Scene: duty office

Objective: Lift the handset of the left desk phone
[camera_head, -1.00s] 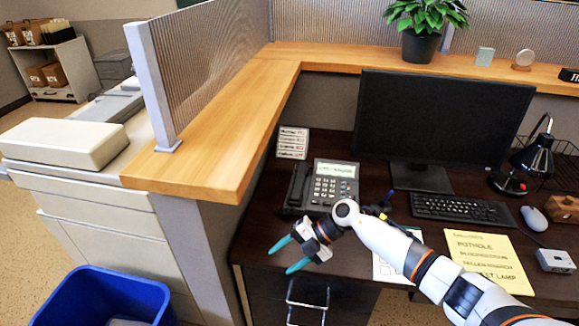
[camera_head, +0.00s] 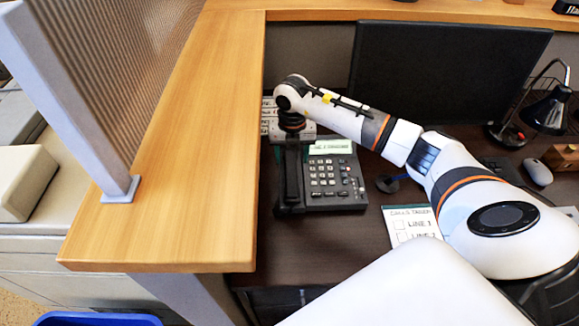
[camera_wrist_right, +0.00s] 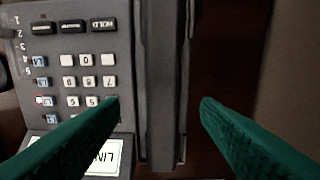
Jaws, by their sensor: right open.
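The desk phone (camera_head: 350,200) is dark grey with a lit display and stands on the dark desk beside the wooden partition ledge. Its handset (camera_head: 292,183) lies on the left side of the phone. My right gripper (camera_head: 291,150) is above the handset's far end, pointing down. In the right wrist view the open teal fingers (camera_wrist_right: 160,101) are on either side of the handset (camera_wrist_right: 161,60), with a visible gap on each side. The phone's keypad (camera_wrist_right: 78,80) lies to the left there. The left gripper is not in view.
The wooden ledge (camera_head: 205,150) rises close to the phone's left. A small card rack (camera_head: 268,115) stands behind the phone, partly hidden by my gripper. A monitor (camera_head: 440,85), a black lamp (camera_head: 548,110) and a mouse (camera_head: 537,173) are to the right. A call sheet (camera_head: 408,226) lies in front.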

